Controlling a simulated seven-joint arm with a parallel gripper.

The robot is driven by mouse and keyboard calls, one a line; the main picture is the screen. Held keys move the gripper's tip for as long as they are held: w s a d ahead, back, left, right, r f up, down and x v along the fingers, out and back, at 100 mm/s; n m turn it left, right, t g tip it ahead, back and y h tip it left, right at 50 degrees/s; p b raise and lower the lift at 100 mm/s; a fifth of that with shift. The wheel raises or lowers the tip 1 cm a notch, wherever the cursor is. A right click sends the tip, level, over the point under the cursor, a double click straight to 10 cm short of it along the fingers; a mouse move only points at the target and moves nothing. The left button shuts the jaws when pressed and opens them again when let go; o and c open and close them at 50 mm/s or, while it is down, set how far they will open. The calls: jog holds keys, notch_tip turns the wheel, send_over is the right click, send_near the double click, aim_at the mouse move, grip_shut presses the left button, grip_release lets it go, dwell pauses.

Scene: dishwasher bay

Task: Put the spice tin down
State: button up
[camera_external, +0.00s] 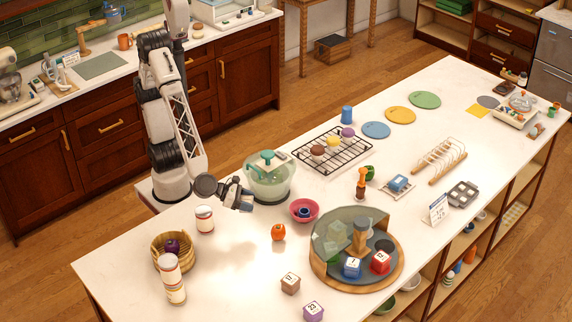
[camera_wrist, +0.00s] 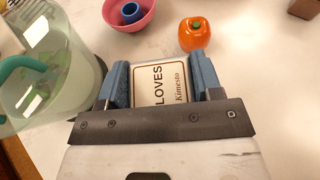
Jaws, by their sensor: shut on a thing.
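The spice tin (camera_wrist: 160,83) has a cream label reading "LOVES" and "Kimesto" in the wrist view. It sits between the two blue fingers of my gripper (camera_wrist: 160,78), which is shut on it. In the external view my gripper (camera_external: 241,198) is over the white counter (camera_external: 235,268), just in front of the clear salad spinner (camera_external: 270,182). The tin is mostly hidden there by the fingers, and I cannot tell its height above the counter.
The pink bowl (camera_external: 304,210) and orange pepper (camera_external: 278,232) are close on the right. A can (camera_external: 205,219), wicker basket (camera_external: 160,255) and taller can (camera_external: 173,280) stand front left. A round wooden tray (camera_external: 325,279) holds blocks. Counter between the can and the pepper is clear.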

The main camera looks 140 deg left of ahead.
jog(key=shift+s+a+m+t+h, duration=0.25)
jog(key=shift+s+m+t+h, duration=0.25)
jog(key=shift+s+m+h, duration=0.3)
jog(key=shift+s+a+m+t+h, duration=0.2)
jog(key=shift+s+m+t+h, duration=0.4)
jog(key=shift+s, duration=0.35)
jog(key=shift+s+a+m+t+h, duration=0.25)
jog(key=shift+s+m+t+h, duration=0.15)
jog(key=shift+s+m+h, duration=0.45)
jog(key=shift+s+m+t+h, duration=0.3)
jog(key=shift+s+m+h, duration=0.35)
jog(key=shift+s, duration=0.35)
jog(key=shift+s+d+m+h, duration=0.15)
jog(key=shift+s+m+h, duration=0.85)
jog(key=shift+s+h, duration=0.3)
jog(key=shift+s+m+h, duration=0.3)
jog(key=shift+s, duration=0.15)
jog(key=shift+s+d+m+h, duration=1.15)
jog(key=shift+s+m+h, duration=1.55)
jog(key=shift+s, duration=1.4)
jog(key=shift+f, duration=2.7)
